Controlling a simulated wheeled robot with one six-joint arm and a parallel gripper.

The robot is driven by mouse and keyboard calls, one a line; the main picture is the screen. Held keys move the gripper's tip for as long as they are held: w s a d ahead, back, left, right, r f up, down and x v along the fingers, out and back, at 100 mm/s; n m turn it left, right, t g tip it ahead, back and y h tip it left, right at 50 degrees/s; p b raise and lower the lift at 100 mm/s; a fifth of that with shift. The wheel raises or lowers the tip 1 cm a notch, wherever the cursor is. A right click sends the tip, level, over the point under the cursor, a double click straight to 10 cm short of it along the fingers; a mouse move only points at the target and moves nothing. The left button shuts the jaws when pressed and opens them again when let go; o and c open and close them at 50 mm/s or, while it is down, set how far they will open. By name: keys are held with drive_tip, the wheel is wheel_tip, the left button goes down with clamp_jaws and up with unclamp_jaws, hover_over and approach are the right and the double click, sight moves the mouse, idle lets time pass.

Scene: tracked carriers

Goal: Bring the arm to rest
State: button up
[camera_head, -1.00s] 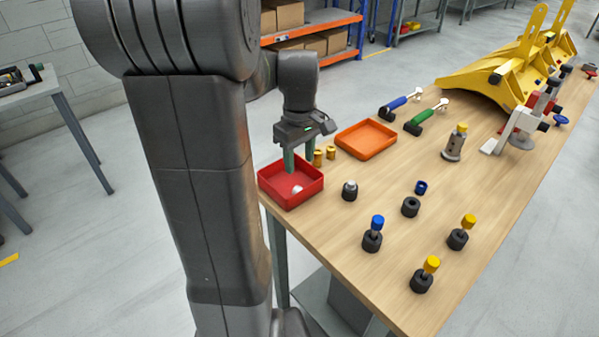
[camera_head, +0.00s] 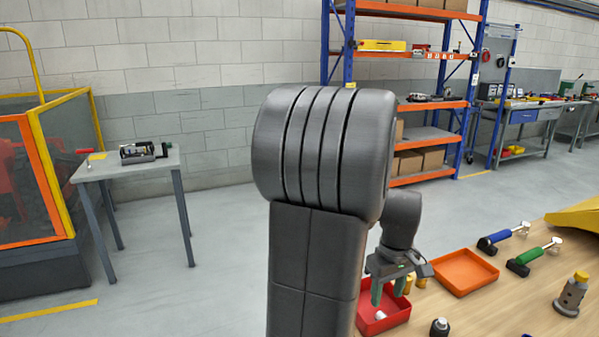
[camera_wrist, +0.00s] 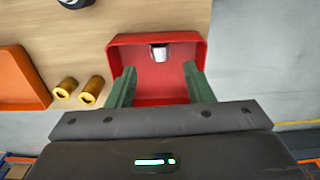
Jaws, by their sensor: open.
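My gripper (camera_head: 388,291) is above the red tray (camera_head: 397,318) at the near left corner of the wooden bench. Its two green fingers stand apart, with nothing between them. In the wrist view my gripper (camera_wrist: 155,85) points into the red tray (camera_wrist: 128,48). A small silver-and-white cylindrical part (camera_wrist: 160,52) lies in the tray, beyond the fingertips and apart from them. It also shows in the head view (camera_head: 380,315).
An orange tray (camera_head: 465,272) stands right of the red one, with two brass parts (camera_wrist: 79,89) between them. Blue (camera_head: 503,236) and green (camera_head: 533,256) handled tools lie behind. A side table (camera_head: 125,167) stands at left. Shelving (camera_head: 430,104) is at the back.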

wheel_tip(320, 180, down, 7)
drive_tip(key=shift+f, duration=0.1)
wheel_tip(320, 180, up, 2)
drive_tip(key=shift+w, duration=0.1)
drive_tip(key=shift+r, duration=0.65)
